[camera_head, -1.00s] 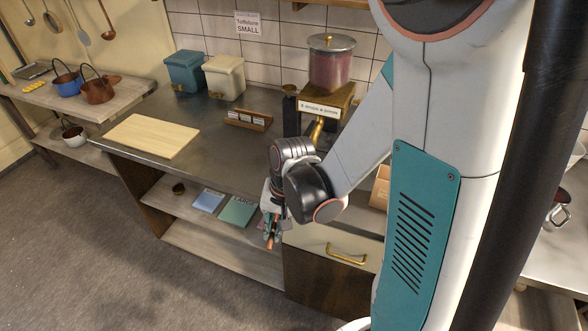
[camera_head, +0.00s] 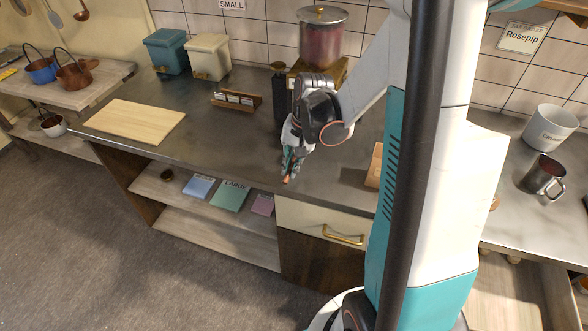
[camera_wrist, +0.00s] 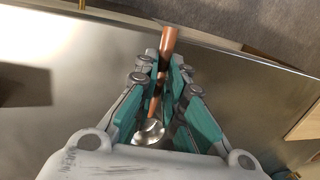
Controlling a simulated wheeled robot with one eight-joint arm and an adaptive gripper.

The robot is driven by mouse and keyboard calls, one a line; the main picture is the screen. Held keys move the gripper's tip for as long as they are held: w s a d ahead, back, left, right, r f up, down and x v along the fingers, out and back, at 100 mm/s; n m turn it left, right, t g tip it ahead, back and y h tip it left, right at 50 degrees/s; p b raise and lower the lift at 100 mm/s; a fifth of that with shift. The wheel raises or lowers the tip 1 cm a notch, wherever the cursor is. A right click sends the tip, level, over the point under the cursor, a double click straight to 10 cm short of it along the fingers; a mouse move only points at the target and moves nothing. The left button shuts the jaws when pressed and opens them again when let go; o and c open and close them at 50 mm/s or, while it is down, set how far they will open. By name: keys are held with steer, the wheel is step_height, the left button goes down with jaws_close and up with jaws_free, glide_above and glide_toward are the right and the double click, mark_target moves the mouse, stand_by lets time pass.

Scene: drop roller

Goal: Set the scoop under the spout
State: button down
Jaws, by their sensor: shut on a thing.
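My gripper (camera_head: 291,166) is shut on the scoop, near the front edge of the counter. In the wrist view the gripper (camera_wrist: 170,75) closes around the scoop (camera_wrist: 167,48), whose brown handle points away and whose shiny metal bowl sits back between the fingers. In the head view only the scoop's brown end (camera_head: 286,180) shows below the fingertips. The dispenser (camera_head: 324,36), a lidded jar of dark red contents on a brass base, stands behind my wrist at the back of the counter. Its spout is hidden behind my arm.
The dark counter (camera_head: 215,135) is clear between the cutting board (camera_head: 128,122) and my gripper. A wooden card rack (camera_head: 237,100) and a dark cylinder (camera_head: 279,88) stand near the dispenser. A light brown box (camera_head: 374,165) is to the right. A drawer with a brass handle (camera_head: 345,236) lies below.

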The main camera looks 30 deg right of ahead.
steer(key=shift+w+d, duration=0.3)
steer(key=shift+d, duration=0.1)
steer(key=shift+w+d+f+b, duration=0.15)
steer(key=shift+f+b, duration=0.2)
steer(key=shift+f, duration=0.25)
steer(key=shift+w+d+f+b, duration=0.15)
steer(key=shift+f+b, duration=0.15)
steer(key=shift+f, duration=0.3)
steer(key=shift+w+d+f+b, duration=0.15)
steer(key=shift+f+b, duration=0.2)
steer(key=shift+f, duration=0.25)
steer(key=shift+s, duration=0.1)
steer(key=c, duration=1.7)
jaws_free()
steer(key=r+p, duration=0.1)
steer(key=r, duration=0.3)
steer(key=s+d+r+p, duration=0.1)
steer(key=r, duration=0.3)
steer(key=d+r+p, duration=0.1)
steer(key=r+p, duration=0.1)
steer(key=r, duration=0.2)
steer(key=shift+s, duration=0.25)
